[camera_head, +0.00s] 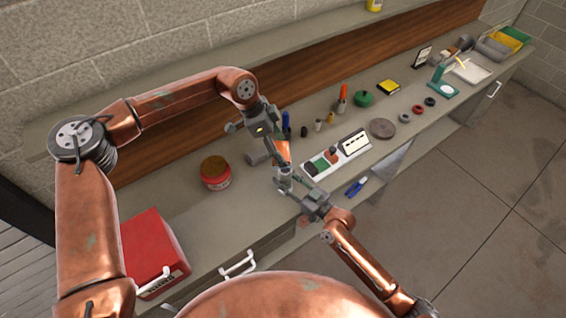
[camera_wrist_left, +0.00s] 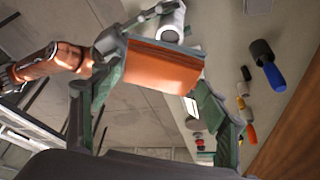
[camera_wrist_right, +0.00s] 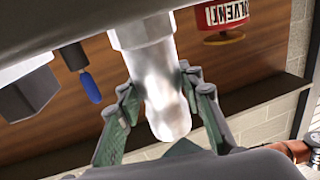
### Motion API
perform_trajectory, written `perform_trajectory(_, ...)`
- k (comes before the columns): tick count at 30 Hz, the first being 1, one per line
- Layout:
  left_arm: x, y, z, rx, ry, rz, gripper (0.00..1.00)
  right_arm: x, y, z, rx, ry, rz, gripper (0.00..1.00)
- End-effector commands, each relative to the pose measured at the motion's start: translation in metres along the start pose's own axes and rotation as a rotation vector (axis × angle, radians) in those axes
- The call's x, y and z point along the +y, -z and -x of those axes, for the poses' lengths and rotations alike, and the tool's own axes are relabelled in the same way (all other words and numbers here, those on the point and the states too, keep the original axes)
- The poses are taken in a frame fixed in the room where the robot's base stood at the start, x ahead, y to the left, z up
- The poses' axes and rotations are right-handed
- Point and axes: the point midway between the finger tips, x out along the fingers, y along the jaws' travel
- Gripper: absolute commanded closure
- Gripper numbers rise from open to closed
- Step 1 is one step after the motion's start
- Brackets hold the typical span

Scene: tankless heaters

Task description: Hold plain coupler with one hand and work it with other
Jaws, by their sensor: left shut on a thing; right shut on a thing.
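The plain coupler (camera_wrist_right: 160,85), a shiny silver cylinder with a wider faceted collar, is between the fingers of my right gripper (camera_wrist_right: 163,112), which is shut on it. It also shows in the head view (camera_head: 284,177) above the counter's front edge, and end-on in the left wrist view (camera_wrist_left: 171,27). My left gripper (camera_head: 280,150) is just above and behind it, shut on an orange-brown block (camera_wrist_left: 165,66) with a dark edge. That block shows in the head view (camera_head: 283,148) close to the coupler. I cannot tell whether they touch.
A red solvent can (camera_head: 215,174) and a red box (camera_head: 152,250) stand on the counter to the left. A tray (camera_head: 320,162) of small parts, a grey disc (camera_head: 382,128) and blue-handled pliers (camera_head: 356,186) lie to the right. Drawer handles (camera_head: 238,265) project in front.

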Motion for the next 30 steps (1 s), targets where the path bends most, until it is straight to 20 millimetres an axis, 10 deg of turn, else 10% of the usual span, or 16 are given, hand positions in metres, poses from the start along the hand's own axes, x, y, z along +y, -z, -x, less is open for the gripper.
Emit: perform_trajectory(30, 0.006, 0.004, -0.052, 0.000, -0.002, 0.001, 0.54, 0.000, -0.001, 0.000, -0.001, 0.000, 0.000, 0.97)
